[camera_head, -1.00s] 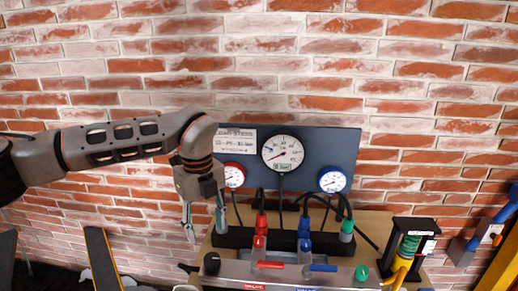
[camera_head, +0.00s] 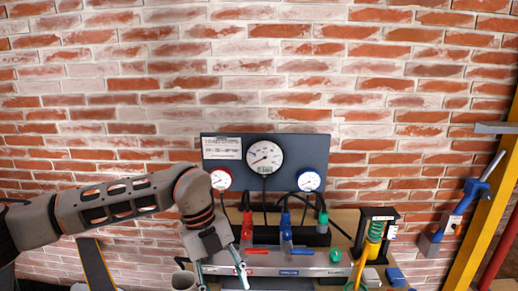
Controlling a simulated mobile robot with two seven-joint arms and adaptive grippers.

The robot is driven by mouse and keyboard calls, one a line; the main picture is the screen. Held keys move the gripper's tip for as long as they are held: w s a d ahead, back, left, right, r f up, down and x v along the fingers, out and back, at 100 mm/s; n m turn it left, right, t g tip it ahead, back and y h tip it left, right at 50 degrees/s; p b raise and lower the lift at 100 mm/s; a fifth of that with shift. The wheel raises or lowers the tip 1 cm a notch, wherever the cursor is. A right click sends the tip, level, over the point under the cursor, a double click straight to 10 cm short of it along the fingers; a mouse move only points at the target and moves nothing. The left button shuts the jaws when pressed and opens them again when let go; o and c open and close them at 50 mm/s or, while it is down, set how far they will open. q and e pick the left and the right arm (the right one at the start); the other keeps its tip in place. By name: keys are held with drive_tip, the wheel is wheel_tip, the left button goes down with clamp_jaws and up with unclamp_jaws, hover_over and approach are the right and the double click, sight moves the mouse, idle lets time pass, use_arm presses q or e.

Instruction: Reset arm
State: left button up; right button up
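My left arm comes in from the left, and its gripper (camera_head: 222,278) points down in front of the left end of the gauge manifold (camera_head: 310,258). Its two thin fingers are spread apart, with no object visible between them. The fingertips are near the bottom of the picture. A dark gauge panel (camera_head: 310,150) stands behind, with a large white gauge (camera_head: 265,157), a red-rimmed gauge (camera_head: 220,179) and a blue-rimmed gauge (camera_head: 309,180). My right gripper is not in view.
A red valve (camera_head: 247,224), a blue valve (camera_head: 286,226) and black hoses sit on the manifold. A black stand with a yellow and green coil (camera_head: 375,238) is to the right. A blue-handled tool (camera_head: 462,202) hangs by a yellow post (camera_head: 484,212).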

use_arm(q)
drive_tip(key=s+d+m+g+h, duration=0.35)
drive_tip(key=s+d+h, duration=0.35)
drive_tip(key=s+d, duration=0.6)
drive_tip(key=d+r+n+h, duration=0.3)
drive_tip(key=d+r+h, duration=0.4)
drive_tip(key=h, duration=0.1)
drive_tip(key=w+a+n+t+h, duration=0.3)
drive_tip(key=w+a+n+t, duration=0.2)
drive_tip(key=w+n+t, duration=0.55)
drive_tip(key=a+f+n+t+y, duration=0.8)
drive_tip(key=a+f+n+t, duration=0.1)
drive_tip(key=f+t, duration=0.15)
drive_tip(key=s+a+f+n+g+y, duration=0.1)
drive_tip(key=s+a+f+n+y, duration=0.1)
drive_tip(key=a+f, duration=0.4)
drive_tip(key=s+a+f+n+g+y, duration=0.2)
drive_tip(key=s+a+f+y, duration=0.3)
drive_tip(key=f, duration=0.6)
drive_tip(key=s+a+f+n+g+y, duration=0.1)
drive_tip(key=s+a+f+n+y, duration=0.1)
drive_tip(key=s+a+f, duration=0.5)
wheel_tip(320, 180, down, 2)
drive_tip(key=shift+s+a+f+n+g+y, duration=0.1)
drive_tip(key=shift+s+a+n+g+y, duration=0.25)
drive_tip(key=shift+y, duration=0.35)
